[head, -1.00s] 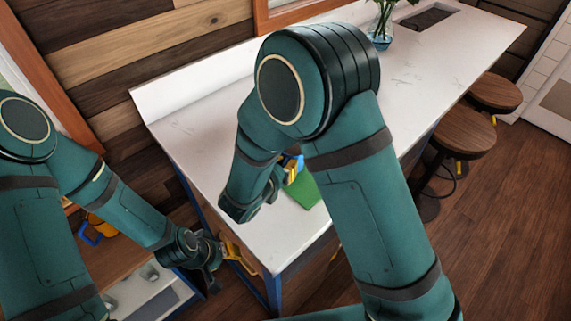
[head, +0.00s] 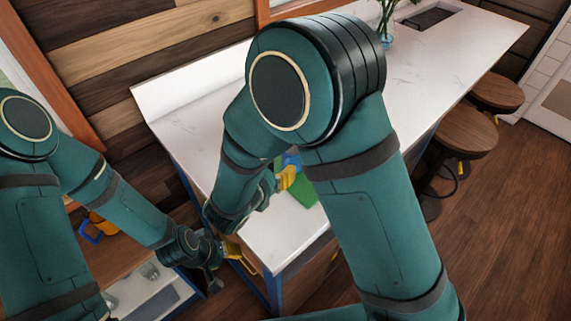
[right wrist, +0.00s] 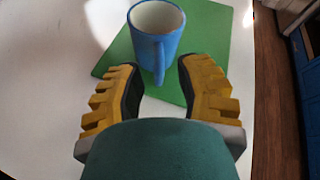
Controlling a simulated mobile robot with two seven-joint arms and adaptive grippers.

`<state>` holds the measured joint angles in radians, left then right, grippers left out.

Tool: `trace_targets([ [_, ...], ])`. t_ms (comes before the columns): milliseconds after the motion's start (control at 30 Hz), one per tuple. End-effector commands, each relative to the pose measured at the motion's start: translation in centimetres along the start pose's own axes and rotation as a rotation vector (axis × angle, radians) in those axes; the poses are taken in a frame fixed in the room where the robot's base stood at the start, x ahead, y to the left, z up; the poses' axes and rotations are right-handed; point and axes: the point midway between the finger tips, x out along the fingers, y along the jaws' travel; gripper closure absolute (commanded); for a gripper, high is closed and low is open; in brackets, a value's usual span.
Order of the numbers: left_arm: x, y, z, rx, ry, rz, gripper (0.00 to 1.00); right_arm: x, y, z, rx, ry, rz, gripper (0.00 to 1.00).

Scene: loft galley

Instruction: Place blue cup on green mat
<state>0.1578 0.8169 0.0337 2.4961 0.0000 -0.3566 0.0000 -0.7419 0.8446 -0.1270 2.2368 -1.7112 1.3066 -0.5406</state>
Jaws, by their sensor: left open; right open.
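The blue cup (right wrist: 157,30) stands upright on the green mat (right wrist: 215,45) in the right wrist view, its handle turned toward my right gripper (right wrist: 160,72). This gripper is open, its yellow fingers apart on either side of the handle, with no clear contact. In the head view, my right arm hides most of the cup (head: 291,158); part of the mat (head: 304,196) shows beside the right gripper (head: 285,179). My left gripper (head: 234,252) is open and empty, low beside the counter's near end.
The white counter (head: 440,75) has much clear surface. A glass vase with stems (head: 383,35) and a dark sink (head: 428,18) are farther back. Wooden stools (head: 462,135) stand along the right side. An orange and blue object (head: 95,228) lies on the lower left surface.

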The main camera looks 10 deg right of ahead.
Motion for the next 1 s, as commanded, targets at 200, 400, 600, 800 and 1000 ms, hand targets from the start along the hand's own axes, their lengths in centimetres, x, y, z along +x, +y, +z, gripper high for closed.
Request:
trace_targets([
  [200, 0.3, -0.1, 0.1, -0.001, 0.000, 0.000, 0.53, -4.5, 0.1, 0.0, 0.001, -0.001, 0.004, 0.66],
  [400, 0.5, -0.2, 0.1, -0.001, 0.001, 0.000, 0.53, -7.0, 0.0, 0.0, 0.000, -0.001, 0.002, 0.66],
  [600, 0.5, -0.2, 0.1, -0.001, 0.001, 0.000, 0.53, -7.7, 0.0, 0.0, 0.000, 0.000, -0.001, 0.66],
  [800, 0.5, -0.2, 0.1, -0.001, 0.001, 0.000, 0.53, -7.7, 0.0, 0.0, 0.000, 0.000, -0.001, 0.66],
  [1000, 0.5, -0.2, 0.1, -0.001, 0.001, 0.000, 0.53, -7.7, 0.0, 0.0, 0.000, 0.000, -0.001, 0.66],
])
